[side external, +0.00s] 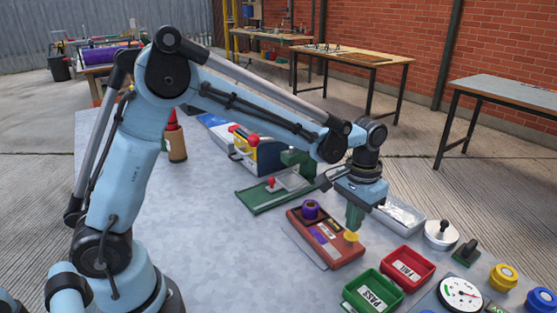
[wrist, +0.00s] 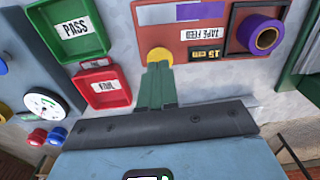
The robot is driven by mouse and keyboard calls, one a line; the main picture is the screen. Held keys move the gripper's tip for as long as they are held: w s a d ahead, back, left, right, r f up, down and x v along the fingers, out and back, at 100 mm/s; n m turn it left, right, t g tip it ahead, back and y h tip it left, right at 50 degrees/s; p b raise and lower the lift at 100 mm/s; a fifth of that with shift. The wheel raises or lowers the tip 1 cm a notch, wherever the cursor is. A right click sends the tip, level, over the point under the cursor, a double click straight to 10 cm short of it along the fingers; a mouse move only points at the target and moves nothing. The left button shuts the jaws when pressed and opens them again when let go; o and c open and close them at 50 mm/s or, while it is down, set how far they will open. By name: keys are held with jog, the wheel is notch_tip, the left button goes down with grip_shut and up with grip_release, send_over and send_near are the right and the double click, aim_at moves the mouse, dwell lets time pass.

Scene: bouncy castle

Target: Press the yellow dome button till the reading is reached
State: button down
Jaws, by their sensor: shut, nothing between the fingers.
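The yellow dome button (side external: 351,237) sits on the near end of a red-brown tape feed box (side external: 312,236). In the wrist view the button (wrist: 160,54) shows just beyond my fingertips. My gripper (side external: 354,229) is shut and empty, pointing down with its green fingers (wrist: 158,68) at the button. The tips look at or very close to the dome; I cannot tell whether it is pressed down. A small dark panel (wrist: 206,53) on the box reads "15 cm". A purple tape roll (wrist: 262,35) sits on the box, and a purple strip (wrist: 201,11) lies along it.
A red FAIL tray (side external: 407,267) and a green PASS tray (side external: 373,292) stand beside the box. A dial gauge (side external: 460,292), blue and yellow knobs and a grey tray (side external: 400,216) are to the right. A green-based device (side external: 270,195) stands behind.

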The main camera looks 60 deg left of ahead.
jog(key=shift+f, duration=0.55)
jog(key=shift+f, duration=0.9)
jog(key=shift+r, duration=2.95)
jog(key=s+a+r+t, duration=0.2)
jog(key=s+a+t, duration=0.1)
jog(key=s, duration=0.4)
jog(key=s+a+r+t, duration=0.2)
jog(key=s+a+t, duration=0.2)
jog(key=s, duration=0.3)
jog(key=shift+s+a, duration=0.25)
jog(key=shift+a, duration=0.2)
